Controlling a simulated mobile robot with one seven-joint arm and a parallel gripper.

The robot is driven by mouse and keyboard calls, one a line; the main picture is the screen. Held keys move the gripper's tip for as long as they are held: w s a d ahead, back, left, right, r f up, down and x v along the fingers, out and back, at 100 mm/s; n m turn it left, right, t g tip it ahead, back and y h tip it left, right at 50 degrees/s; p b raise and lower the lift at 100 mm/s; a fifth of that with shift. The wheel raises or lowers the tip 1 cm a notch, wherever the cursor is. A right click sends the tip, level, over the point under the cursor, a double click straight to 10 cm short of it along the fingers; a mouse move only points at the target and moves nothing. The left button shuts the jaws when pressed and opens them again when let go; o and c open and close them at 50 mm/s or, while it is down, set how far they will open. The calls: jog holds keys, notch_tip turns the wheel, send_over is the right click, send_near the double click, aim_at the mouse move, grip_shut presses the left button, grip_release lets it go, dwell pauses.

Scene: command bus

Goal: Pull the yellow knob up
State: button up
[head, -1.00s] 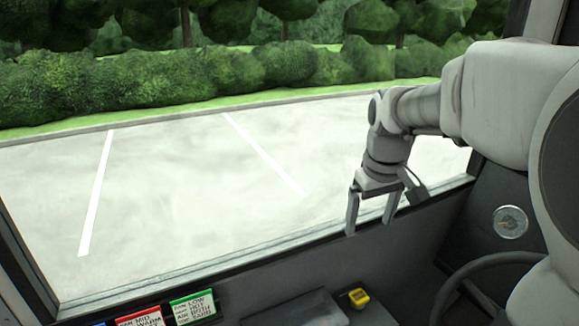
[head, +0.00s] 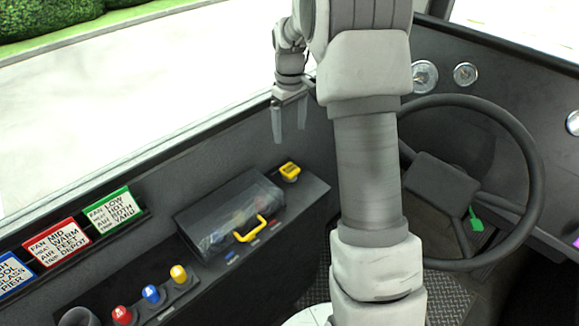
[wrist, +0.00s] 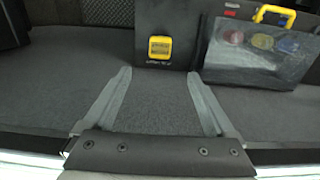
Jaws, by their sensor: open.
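A square yellow knob (head: 289,171) sits at the far end of the dark console, just past a clear-lidded case. It also shows in the wrist view (wrist: 160,47), ahead of the fingers and between their lines. My gripper (head: 290,130) is open and empty, with its fingers pointing down above this knob and apart from it. A round yellow knob (head: 178,273) stands upright at the near end of the console, beside a blue knob (head: 151,293) and a red knob (head: 121,314). My gripper is well away from that row.
The clear-lidded case (head: 205,222) has a yellow handle (head: 262,222) and covers red, yellow and blue knobs. Label cards (head: 108,210) line the window ledge. A steering wheel (head: 520,130) stands at right. My arm hides part of the middle.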

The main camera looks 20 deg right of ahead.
aim_at(290, 169)
notch_tip(290, 169, down, 13)
jog(key=b, duration=0.3)
jog(key=shift+f, duration=0.2)
jog(key=shift+c, duration=0.3)
grip_shut()
